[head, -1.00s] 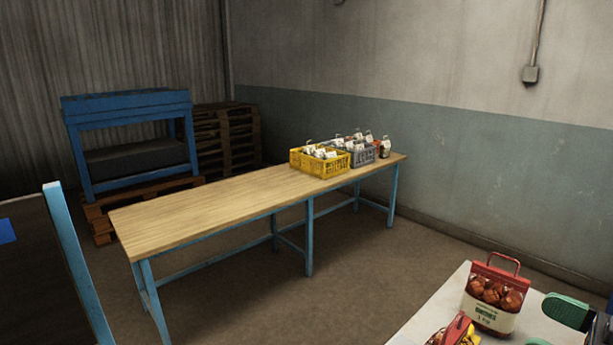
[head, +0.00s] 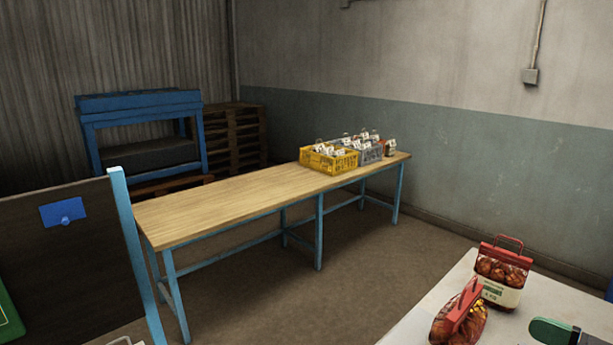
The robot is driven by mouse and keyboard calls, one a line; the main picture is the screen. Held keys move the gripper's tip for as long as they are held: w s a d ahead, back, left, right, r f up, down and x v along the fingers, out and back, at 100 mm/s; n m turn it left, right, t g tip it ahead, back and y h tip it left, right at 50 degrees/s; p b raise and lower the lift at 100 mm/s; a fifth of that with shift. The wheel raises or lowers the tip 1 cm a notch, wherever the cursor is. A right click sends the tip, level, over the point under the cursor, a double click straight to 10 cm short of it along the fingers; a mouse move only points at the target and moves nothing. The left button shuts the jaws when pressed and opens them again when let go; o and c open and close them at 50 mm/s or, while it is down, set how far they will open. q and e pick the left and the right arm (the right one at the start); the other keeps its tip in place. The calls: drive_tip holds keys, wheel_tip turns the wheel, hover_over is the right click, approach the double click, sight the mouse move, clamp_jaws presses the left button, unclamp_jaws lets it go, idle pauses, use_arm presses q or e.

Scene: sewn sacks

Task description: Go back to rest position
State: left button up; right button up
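At the lower right, part of my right gripper (head: 552,331) shows as a green finger pad with a dark body at the frame edge. It is over or beside the pale table (head: 425,322), and I cannot tell whether it is open. Just behind it a red-topped sack (head: 501,272) with a white label and a handle stands upright. The gripper looks apart from both sacks. My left gripper is not in view.
A long wooden table (head: 215,205) on blue legs holds a yellow crate (head: 328,160) and a grey crate (head: 371,154) of sacks, with another sack beside them. A dark blue-edged panel (head: 75,265) stands at left. Floor between the tables is clear.

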drive_tip(key=s+a+f+m+g+h, duration=0.1)
drive_tip(key=s+a+f+g+h, duration=0.15)
drive_tip(key=f, duration=0.65)
drive_tip(key=s+a+f+m+g+h, duration=0.1)
drive_tip(key=s+a+f+g+h, duration=0.15)
drive_tip(key=f, duration=0.75)
drive_tip(key=s+a+f+m+g+h, duration=0.4)
drive_tip(key=s+a+f+h, duration=0.15)
drive_tip(key=s+f, duration=0.35)
wheel_tip(320, 180, down, 29)
drive_tip(key=g+b, duration=0.1)
drive_tip(key=b, duration=0.4)
use_arm(q)
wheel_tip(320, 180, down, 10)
drive_tip(key=b, duration=0.5)
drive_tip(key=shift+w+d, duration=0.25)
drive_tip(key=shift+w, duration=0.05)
use_arm(e)
drive_tip(key=s+d+f, duration=0.1)
drive_tip(key=s+f, duration=0.7)
drive_tip(key=f, duration=0.3)
drive_tip(key=s+d+f+g, duration=0.1)
drive_tip(key=s+d+f, duration=0.1)
drive_tip(key=s+f, duration=0.7)
drive_tip(key=shift+s+d+f+g, duration=0.15)
drive_tip(key=shift+d+f+g, duration=0.15)
drive_tip(key=shift+f, duration=0.65)
drive_tip(key=shift+h, duration=0.25)
